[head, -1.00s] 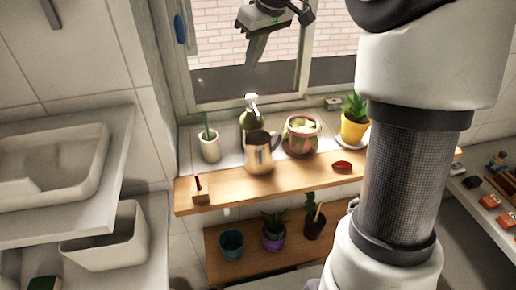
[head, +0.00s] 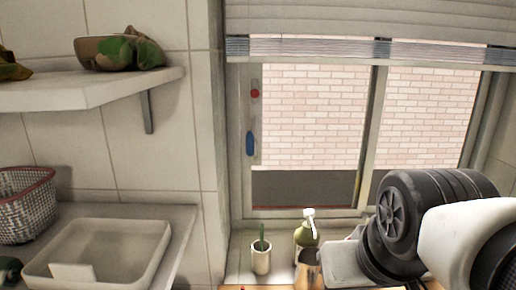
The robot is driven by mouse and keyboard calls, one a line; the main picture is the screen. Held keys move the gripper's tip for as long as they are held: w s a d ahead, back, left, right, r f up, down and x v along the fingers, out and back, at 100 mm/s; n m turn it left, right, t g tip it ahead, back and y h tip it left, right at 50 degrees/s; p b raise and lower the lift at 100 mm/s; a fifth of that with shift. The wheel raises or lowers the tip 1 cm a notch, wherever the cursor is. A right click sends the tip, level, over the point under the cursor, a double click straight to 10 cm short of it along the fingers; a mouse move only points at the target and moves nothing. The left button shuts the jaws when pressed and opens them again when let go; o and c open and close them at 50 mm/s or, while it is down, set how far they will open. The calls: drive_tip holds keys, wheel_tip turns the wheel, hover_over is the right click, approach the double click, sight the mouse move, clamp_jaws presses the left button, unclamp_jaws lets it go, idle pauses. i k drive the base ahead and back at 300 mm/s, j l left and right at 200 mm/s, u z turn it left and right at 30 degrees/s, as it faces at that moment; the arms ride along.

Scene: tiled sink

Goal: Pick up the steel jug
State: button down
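The steel jug (head: 308,271) shows at the bottom edge of the head view, in front of a green bottle with a white pump top (head: 308,232). Only its upper part is in frame; the rest is cut off by the picture edge. The black joint of my arm and a grey part at its end (head: 352,266) are just right of the jug. My gripper's fingers do not show, so I cannot tell whether they are open, or whether they touch the jug.
A white cup with a green plant (head: 260,257) stands left of the bottle by the window (head: 312,120). On the left are a white shelf (head: 120,85) with camouflage-patterned items, a white basin (head: 100,250) and a woven basket (head: 28,205). The tiled wall juts out beside the window.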

sight(306, 277)
drive_tip(key=k+l+z, duration=0.25)
drive_tip(key=z, duration=0.25)
drive_tip(key=k+l+z, duration=0.15)
drive_tip(key=l+z, duration=0.35)
